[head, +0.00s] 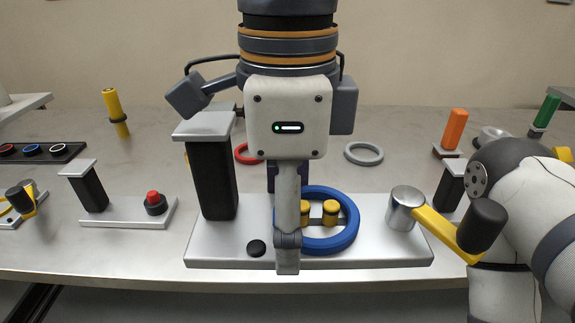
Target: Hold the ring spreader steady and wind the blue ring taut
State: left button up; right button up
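The ring spreader's silver base (390,250) stands near the table's front edge. The blue ring (348,240) lies around two yellow pegs (330,212). A dark post (212,180) with a silver top plate rises from the base's left part. A silver drum (404,210) carries a yellow crank (435,229) with a dark knob (482,225). My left gripper (288,262) hangs from above, pointing down, seen side-on; one finger hides part of the ring and base. Its other finger is hidden, so its opening and any contact are unclear. My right arm shows at the right; its gripper is out of view.
A bench with a red button (153,197) stands to the left. A red ring (246,153) and a grey ring (364,153) lie behind. My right arm sits close to the crank knob in the picture.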

pick_arm(q)
jog(key=w+f+b, duration=0.1)
jog(key=w+f, duration=0.2)
jog(key=w, duration=0.1)
jog(key=w+f+b, duration=0.1)
jog(key=w+f, duration=0.3)
jog(key=w, duration=0.1)
jog(key=w+f+b, duration=0.1)
jog(key=w+f, duration=0.3)
jog(key=shift+w+f, duration=0.1)
jog(key=shift+w, duration=0.4)
pick_arm(e)
jog(key=s+f+g, duration=0.1)
jog(key=s+f, duration=0.3)
jog(key=shift+s+g, duration=0.2)
jog(key=shift+g, duration=0.2)
jog(key=shift+f, duration=0.1)
pick_arm(q)
jog(key=shift+f, duration=0.2)
jog(key=shift+f, duration=0.65)
pick_arm(e)
jog(key=shift+w, duration=0.1)
pick_arm(q)
jog(key=o, duration=1.3)
jog(key=shift+c, duration=0.2)
jog(key=shift+s, duration=0.1)
jog(key=c, duration=0.4)
